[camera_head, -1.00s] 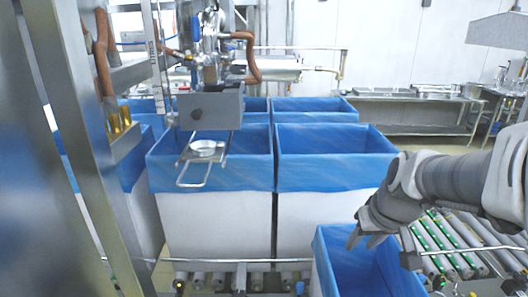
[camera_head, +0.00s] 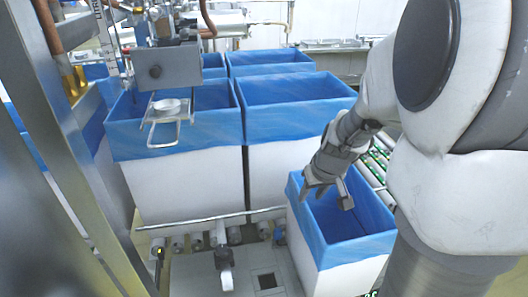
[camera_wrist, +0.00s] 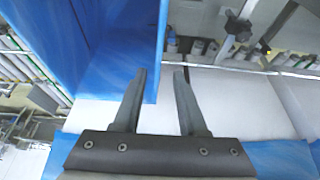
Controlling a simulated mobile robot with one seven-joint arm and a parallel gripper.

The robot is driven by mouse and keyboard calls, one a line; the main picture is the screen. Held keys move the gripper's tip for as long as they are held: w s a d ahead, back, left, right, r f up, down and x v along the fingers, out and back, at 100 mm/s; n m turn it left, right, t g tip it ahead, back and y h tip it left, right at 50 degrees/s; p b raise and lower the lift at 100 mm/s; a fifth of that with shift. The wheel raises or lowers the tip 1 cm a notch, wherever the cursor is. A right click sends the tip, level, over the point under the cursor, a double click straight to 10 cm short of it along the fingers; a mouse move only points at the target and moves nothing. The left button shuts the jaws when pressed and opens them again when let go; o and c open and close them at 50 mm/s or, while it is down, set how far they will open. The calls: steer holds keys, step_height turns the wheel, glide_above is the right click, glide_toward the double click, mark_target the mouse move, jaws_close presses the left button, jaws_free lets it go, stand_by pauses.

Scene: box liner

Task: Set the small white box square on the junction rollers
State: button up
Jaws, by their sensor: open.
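The small white box (camera_head: 335,275) stands at the front right in the head view, upright, with a blue liner folded over its rim. It looks turned at an angle to the rail beside it. My gripper (camera_head: 326,194) is open at its far left rim, fingers pointing down. In the wrist view, my gripper (camera_wrist: 160,74) has the edge of the box's blue liner (camera_wrist: 120,60) between its two fingers, one finger on the inner side. I cannot tell whether either finger touches the wall. The rollers under the box are hidden by it.
Large white boxes with blue liners (camera_head: 190,190) stand in rows behind. A metal rail (camera_head: 210,219) and short rollers (camera_head: 180,243) run before them. A grey plate (camera_head: 195,280) lies left of the small box. A roller conveyor (camera_head: 372,170) lies behind it, right. A steel frame (camera_head: 75,150) stands left.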

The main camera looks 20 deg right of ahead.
mark_target(303, 211)
steer(key=b+x, duration=0.1)
steer(key=x, duration=1)
steer(key=shift+w+d+f, duration=0.1)
steer(key=shift+d+f, duration=0.05)
steer(key=shift+f, duration=0.1)
steer(key=shift+f+b, duration=0.25)
steer(key=shift+b, duration=0.45)
jaws_close()
stand_by(1.5)
